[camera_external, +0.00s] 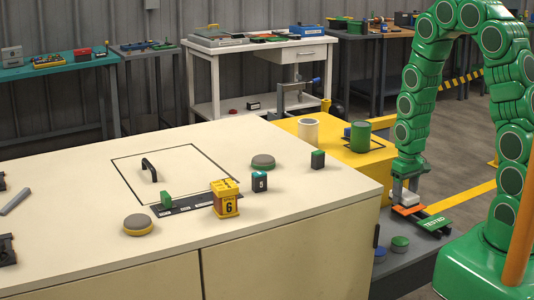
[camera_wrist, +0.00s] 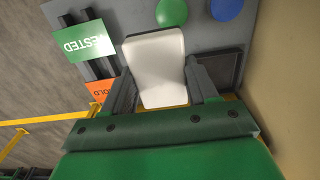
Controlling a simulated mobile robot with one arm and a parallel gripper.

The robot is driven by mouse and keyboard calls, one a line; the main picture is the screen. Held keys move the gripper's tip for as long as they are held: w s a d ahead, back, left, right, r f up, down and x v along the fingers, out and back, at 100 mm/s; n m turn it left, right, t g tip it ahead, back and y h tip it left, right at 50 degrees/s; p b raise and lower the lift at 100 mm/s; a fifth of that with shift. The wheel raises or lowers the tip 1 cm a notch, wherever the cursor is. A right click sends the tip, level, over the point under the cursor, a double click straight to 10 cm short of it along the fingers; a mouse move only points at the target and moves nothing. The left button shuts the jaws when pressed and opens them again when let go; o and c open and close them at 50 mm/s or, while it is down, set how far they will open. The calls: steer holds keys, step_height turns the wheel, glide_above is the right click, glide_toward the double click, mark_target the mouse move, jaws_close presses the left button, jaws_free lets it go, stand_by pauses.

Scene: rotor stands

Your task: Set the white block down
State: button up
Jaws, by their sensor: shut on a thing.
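The white block (camera_wrist: 156,58) is between the two dark fingers of my gripper (camera_wrist: 162,84) in the wrist view, and the gripper is shut on it. In the external view my gripper (camera_external: 406,192) points down at the right, over the low grey surface (camera_external: 408,265) beside the cream bench. An orange label (camera_external: 408,210) lies just below the gripper there. A green label reading "TESTED" (camera_external: 433,225) is beside it, and it also shows in the wrist view (camera_wrist: 82,42). I cannot tell whether the block touches the surface.
A green round piece (camera_external: 400,242) and a blue one (camera_external: 380,254) stand near the front of the grey surface. The cream bench (camera_external: 290,225) is to the left, with a yellow block marked 6 (camera_external: 225,200). A yellow platform (camera_external: 340,150) with cylinders is behind.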

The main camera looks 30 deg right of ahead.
steer(key=w+a+r, duration=1.5)
steer(key=a+r, duration=0.3)
steer(key=r, duration=0.1)
steer(key=a+r, duration=0.8)
steer(key=r, duration=0.1)
glide_above(267, 147)
steer(key=s, duration=0.1)
steer(key=f, duration=0.8)
steer(key=shift+d+f, duration=0.2)
steer(key=shift+d, duration=0.05)
steer(key=shift+w+a+f, duration=0.25)
steer(key=shift+w+f, duration=0.35)
steer(key=shift+f, duration=1.65)
steer(key=shift+f, duration=0.1)
steer(key=o, duration=1.1)
